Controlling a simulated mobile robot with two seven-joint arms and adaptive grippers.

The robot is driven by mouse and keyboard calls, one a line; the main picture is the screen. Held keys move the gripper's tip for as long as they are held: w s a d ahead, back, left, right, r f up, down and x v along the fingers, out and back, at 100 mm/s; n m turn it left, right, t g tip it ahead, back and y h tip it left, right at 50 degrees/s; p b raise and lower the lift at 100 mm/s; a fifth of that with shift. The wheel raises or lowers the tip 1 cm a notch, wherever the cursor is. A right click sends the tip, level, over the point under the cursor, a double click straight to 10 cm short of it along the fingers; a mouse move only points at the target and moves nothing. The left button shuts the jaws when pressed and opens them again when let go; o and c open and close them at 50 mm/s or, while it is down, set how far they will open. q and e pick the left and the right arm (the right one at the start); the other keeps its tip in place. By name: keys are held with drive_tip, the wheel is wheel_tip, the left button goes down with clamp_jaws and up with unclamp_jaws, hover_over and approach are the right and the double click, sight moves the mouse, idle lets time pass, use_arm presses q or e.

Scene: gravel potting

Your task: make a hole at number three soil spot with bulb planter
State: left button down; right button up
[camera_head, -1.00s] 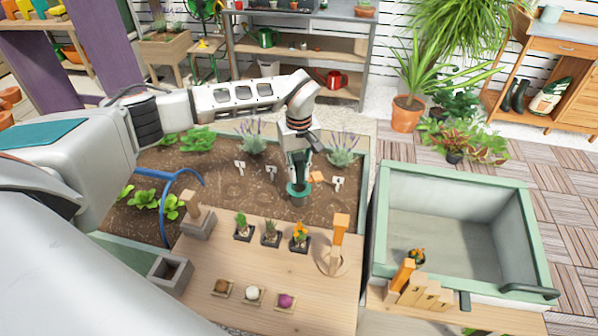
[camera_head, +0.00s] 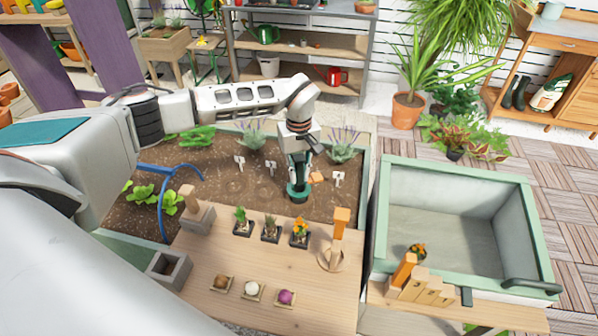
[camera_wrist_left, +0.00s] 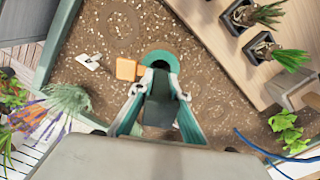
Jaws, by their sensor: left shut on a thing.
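My left gripper (camera_head: 297,163) is shut on the bulb planter (camera_head: 298,192), a tool with a green ring and an orange block at its side. The planter is upright at the soil of the planting bed (camera_head: 128,215). Its lower tube hardly shows below the ring, and how deep it sits cannot be told. The planter is between the middle and right ones. In the left wrist view the planter (camera_wrist_left: 160,57) is just beyond my fingertips. My right gripper is not in view.
A wooden table (camera_head: 215,312) in front holds potted plants, bulbs and a tool on a stand (camera_head: 340,225). A green-rimmed gravel tub (camera_head: 455,167) stands at the right. A blue hoop (camera_head: 163,215) and leafy plants (camera_head: 345,146) are in the bed.

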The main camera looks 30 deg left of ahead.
sight(299, 157)
use_arm(q)
drive_tip(key=shift+f+b, duration=0.85)
drive_tip(key=shift+f, duration=1)
drive_tip(key=shift+r, duration=0.1)
wheel_tip(299, 157, up, 2)
drive_tip(key=shift+r+p, duration=0.25)
drive_tip(key=shift+p, duration=0.95)
drive_tip(key=shift+r+p, duration=1.1)
drive_tip(key=shift+r, duration=2.75)
